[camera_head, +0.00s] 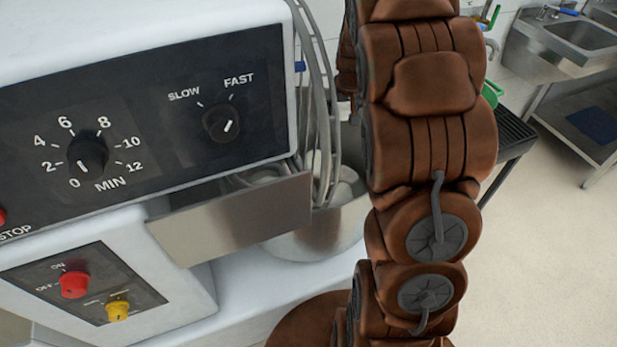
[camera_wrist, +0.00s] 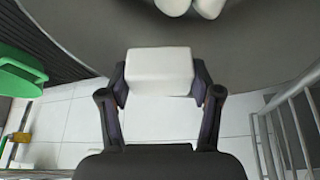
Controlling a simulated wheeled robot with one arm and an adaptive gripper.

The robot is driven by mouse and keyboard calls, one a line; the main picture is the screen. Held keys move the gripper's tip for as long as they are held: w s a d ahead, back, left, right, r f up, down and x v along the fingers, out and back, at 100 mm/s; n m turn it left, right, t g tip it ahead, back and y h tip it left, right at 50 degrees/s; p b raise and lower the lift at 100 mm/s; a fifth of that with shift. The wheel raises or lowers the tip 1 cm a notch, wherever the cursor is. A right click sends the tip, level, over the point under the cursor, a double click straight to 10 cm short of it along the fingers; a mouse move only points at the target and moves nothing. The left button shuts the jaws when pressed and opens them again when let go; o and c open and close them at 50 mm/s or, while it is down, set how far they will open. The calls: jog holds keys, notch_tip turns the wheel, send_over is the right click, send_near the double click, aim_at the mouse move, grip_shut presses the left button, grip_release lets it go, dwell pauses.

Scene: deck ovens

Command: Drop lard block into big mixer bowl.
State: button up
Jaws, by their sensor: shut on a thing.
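The lard block (camera_wrist: 160,68) is a white block with soft edges. In the wrist view my gripper (camera_wrist: 160,88) is shut on it, one finger on each side. The big mixer bowl (camera_head: 318,238) is a metal bowl in the head view, behind the mixer's front plate and wire guard and partly hidden by them. Pale rounded shapes show in it. In the wrist view a grey curved surface that looks like the bowl (camera_wrist: 95,30) lies beyond the block, with white rounded shapes at the top. My gripper and the block are hidden in the head view.
The wire guard (camera_head: 322,110) rises beside the mixer's control panel (camera_head: 150,120); bars (camera_wrist: 292,130) stand at right in the wrist view. A green container (camera_wrist: 18,72) is at left there. A sink (camera_head: 580,35) stands at back right. Floor is clear at right.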

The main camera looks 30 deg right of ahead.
jog(key=shift+f+b, duration=0.55)
jog(key=shift+f, duration=1.95)
jog(key=o, duration=1.3)
jog(key=shift+c, duration=0.2)
jog(key=shift+s+r, duration=0.1)
send_near(342, 120)
jog(key=shift+w+d+f, duration=0.25)
jog(key=shift+w, duration=0.1)
jog(key=shift+a, duration=0.1)
